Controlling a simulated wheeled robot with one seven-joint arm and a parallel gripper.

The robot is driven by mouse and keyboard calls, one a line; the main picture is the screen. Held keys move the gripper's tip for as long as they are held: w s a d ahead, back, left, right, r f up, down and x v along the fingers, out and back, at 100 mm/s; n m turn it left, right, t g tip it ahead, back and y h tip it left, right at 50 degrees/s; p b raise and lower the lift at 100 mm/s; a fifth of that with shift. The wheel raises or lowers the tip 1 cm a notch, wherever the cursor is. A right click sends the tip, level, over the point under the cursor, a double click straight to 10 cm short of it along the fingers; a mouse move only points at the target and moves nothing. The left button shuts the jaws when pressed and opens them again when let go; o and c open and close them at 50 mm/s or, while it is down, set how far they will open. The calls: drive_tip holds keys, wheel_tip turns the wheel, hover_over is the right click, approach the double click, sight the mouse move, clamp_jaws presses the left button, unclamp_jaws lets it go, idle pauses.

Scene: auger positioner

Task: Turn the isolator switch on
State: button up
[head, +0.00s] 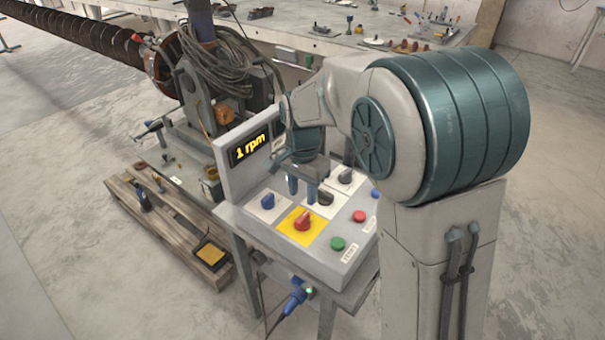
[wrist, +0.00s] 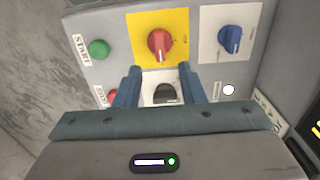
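The red rotary knob (head: 304,220) sits on a yellow plate (head: 290,233) on the sloped control panel; it looks like the isolator switch. In the wrist view the red knob (wrist: 160,43) is clear and uncovered, with its handle lying roughly up and down the picture. My gripper (head: 302,189) is over the panel with its blue fingers pointing down. In the wrist view my gripper (wrist: 159,88) is open, its fingers apart below the red knob in the picture, with a black knob (wrist: 165,93) showing between them. Contact with that knob cannot be told.
A blue knob (head: 267,201), a green start button (head: 338,243) and a red button (head: 359,216) share the panel. A display (head: 250,147) reading "1 rpm" stands behind. The auger machine (head: 205,80) and a wooden pallet (head: 180,230) are to the left.

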wheel_tip(320, 180, up, 6)
drive_tip(key=shift+f, duration=0.1)
idle(0.5)
drive_tip(key=s+d+n+t, duration=0.1)
drive_tip(key=s+d+n, duration=0.3)
drive_tip(key=s+d, duration=0.3)
drive_tip(key=s+d+n+t, duration=0.2)
drive_tip(key=s+d, duration=0.4)
drive_tip(key=s, duration=0.6)
drive_tip(key=shift+d+f+n, duration=0.35)
drive_tip(key=shift+f+n, duration=0.1)
drive_tip(key=shift+n, duration=0.45)
drive_tip(key=shift+s+a, duration=0.1)
drive_tip(key=shift+a, duration=0.05)
